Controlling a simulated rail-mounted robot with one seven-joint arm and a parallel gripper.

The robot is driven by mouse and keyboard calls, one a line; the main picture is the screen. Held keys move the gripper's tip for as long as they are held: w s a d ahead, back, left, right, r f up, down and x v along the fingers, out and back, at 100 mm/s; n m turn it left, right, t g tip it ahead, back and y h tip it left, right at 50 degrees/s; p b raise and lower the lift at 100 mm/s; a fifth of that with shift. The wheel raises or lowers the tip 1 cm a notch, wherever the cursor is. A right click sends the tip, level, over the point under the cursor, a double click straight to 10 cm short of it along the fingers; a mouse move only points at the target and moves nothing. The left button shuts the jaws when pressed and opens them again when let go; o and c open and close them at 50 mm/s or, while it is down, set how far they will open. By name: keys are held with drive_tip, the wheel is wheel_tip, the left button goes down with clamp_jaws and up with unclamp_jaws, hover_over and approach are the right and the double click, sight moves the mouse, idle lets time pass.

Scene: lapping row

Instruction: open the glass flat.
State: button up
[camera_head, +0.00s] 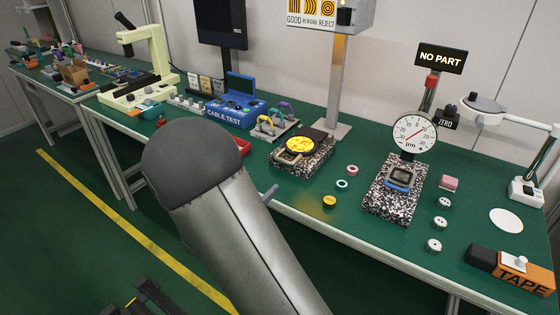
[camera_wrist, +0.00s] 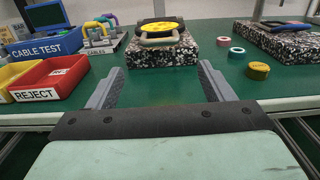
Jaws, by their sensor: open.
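The glass flat (camera_head: 300,144) looks like a round, yellow-lit disc, lying on a speckled granite block (camera_head: 303,163) with a dark plate around and behind it. In the wrist view the flat (camera_wrist: 159,40) appears with a pale rim at its front and a dark frame behind, on top of the block (camera_wrist: 152,57). It looks lying down, not raised. My gripper (camera_wrist: 160,70) is open and empty, its two fingers apart and pointing at the block from the table's front side, short of it. In the head view my arm hides most of the gripper.
Left of the block are a red REJECT bin (camera_wrist: 50,78) and a cable rack (camera_head: 275,124). Right are loose rings, a brass-coloured cylinder (camera_head: 329,202) and a dial gauge (camera_head: 413,134) on a second granite block (camera_head: 385,203). A lamp post (camera_head: 337,90) stands behind.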

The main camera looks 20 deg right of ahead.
sight(282, 162)
drive_tip(key=x, duration=1.5)
drive_tip(key=shift+s, duration=0.1)
